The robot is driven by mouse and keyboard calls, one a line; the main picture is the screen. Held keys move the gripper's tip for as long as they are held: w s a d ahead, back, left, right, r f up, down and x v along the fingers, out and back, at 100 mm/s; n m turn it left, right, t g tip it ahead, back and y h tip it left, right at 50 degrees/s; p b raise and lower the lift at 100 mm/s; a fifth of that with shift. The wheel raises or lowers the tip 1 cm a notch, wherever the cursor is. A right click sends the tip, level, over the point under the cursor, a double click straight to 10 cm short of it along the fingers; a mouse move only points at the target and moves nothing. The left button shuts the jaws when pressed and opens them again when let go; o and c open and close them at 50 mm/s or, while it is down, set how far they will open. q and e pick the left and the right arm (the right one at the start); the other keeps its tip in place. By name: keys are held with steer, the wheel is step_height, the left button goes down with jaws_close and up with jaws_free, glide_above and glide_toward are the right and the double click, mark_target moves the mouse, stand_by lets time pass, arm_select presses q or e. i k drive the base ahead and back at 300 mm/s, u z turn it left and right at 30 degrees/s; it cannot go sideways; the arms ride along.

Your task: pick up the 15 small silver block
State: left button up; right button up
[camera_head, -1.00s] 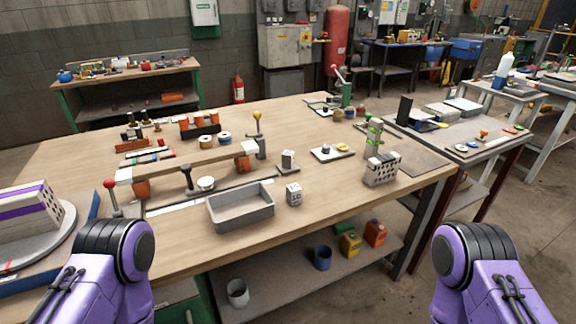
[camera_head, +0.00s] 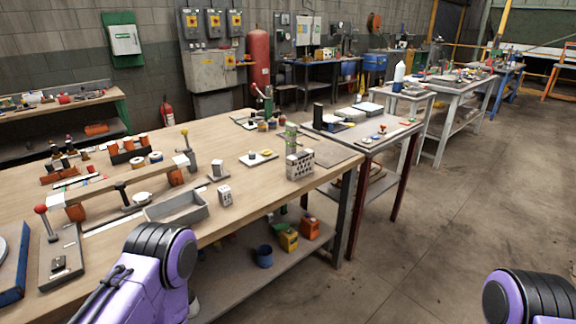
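A small silver-grey block (camera_head: 225,195) with dark markings on its faces stands upright on the wooden workbench (camera_head: 255,190), just right of a shallow grey tray (camera_head: 196,208). The markings are too small to read. Another small grey block (camera_head: 217,171) sits on a flat plate behind it. A larger light-grey brick with holes (camera_head: 300,165) stands near the bench's right end. Only purple and black parts of my two arms show at the bottom left and bottom right. Neither gripper is in the picture.
A raised wooden bar (camera_head: 130,182), levers and small parts crowd the bench's left side. The front right of the bench top is fairly clear. A lower shelf holds a blue cup (camera_head: 264,256) and orange containers. A second table (camera_head: 370,130) stands close on the right, with open floor beyond.

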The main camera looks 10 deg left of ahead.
mark_target(217, 164)
steer(key=z, duration=0.9)
steer(key=i, duration=0.85)
steer(key=u, duration=0.7)
